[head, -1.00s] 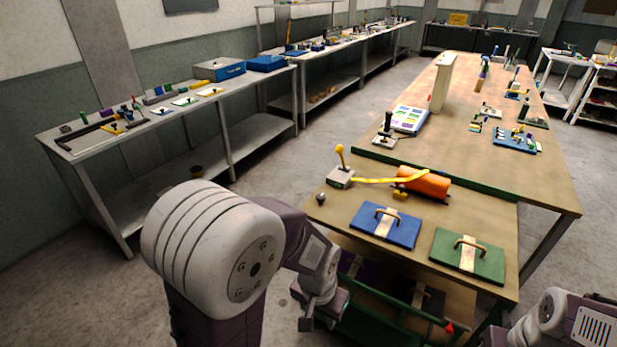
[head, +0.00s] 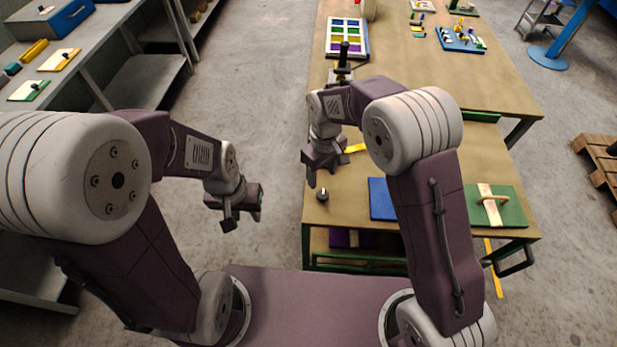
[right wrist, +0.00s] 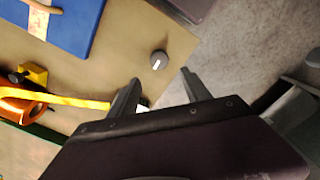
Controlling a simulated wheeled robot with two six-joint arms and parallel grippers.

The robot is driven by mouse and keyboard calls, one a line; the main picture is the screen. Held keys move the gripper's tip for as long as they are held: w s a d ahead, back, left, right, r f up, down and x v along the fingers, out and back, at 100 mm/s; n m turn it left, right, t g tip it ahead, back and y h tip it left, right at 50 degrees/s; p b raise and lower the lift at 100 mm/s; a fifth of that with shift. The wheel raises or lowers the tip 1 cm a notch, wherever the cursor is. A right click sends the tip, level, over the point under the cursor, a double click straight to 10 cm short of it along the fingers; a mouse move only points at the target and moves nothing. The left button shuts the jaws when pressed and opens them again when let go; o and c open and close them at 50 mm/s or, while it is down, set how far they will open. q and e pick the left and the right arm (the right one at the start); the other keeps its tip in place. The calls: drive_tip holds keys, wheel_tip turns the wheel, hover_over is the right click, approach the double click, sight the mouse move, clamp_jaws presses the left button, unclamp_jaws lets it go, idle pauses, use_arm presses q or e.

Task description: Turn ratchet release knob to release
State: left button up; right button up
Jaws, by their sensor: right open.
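The ratchet release knob (head: 322,194), small, dark and round with a white mark, sits near the front left corner of the wooden bench (head: 430,100). In the right wrist view the knob (right wrist: 158,60) lies beyond the fingertips, roughly in line with the gap between them, untouched. My right gripper (head: 322,174) is above the bench's left edge, just behind the knob in the head view; its fingers (right wrist: 160,78) are apart and empty. My left gripper (head: 243,218) hangs over the floor left of the bench, fingers apart and empty. A yellow strap (right wrist: 75,101) runs from an orange roll (right wrist: 20,110).
A blue plate (head: 381,200) and a green plate with a handle (head: 511,208) lie right of the knob; my right arm partly covers the blue one. A dark-handled lever (head: 343,62) stands farther back.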

sight(323, 194)
drive_tip(key=shift+s+d+r, duration=0.1)
drive_tip(key=shift+s+r, duration=0.15)
drive_tip(key=shift+s, duration=0.05)
drive_tip(key=shift+s+d+f, duration=0.4)
drive_tip(key=shift+d+f, duration=0.15)
drive_tip(key=f, duration=0.4)
drive_tip(key=f+p, duration=0.1)
drive_tip(key=f, duration=0.1)
drive_tip(key=shift+w+a+f, duration=0.35)
drive_tip(key=shift+a, duration=0.05)
drive_tip(key=shift+s+d+f, duration=0.15)
drive_tip(key=shift+d+f, duration=0.05)
drive_tip(key=shift+f, duration=0.4)
drive_tip(key=shift+a, duration=0.1)
drive_tip(key=shift+c, duration=0.9)
clamp_jaws()
use_arm(q)
drive_tip(key=shift+s+d+r, duration=0.2)
drive_tip(key=shift+d+r, duration=0.05)
drive_tip(key=shift+r, duration=0.15)
drive_tip(key=shift+s+d+r, duration=0.15)
drive_tip(key=shift+d+r, duration=0.05)
drive_tip(key=shift+r, duration=0.2)
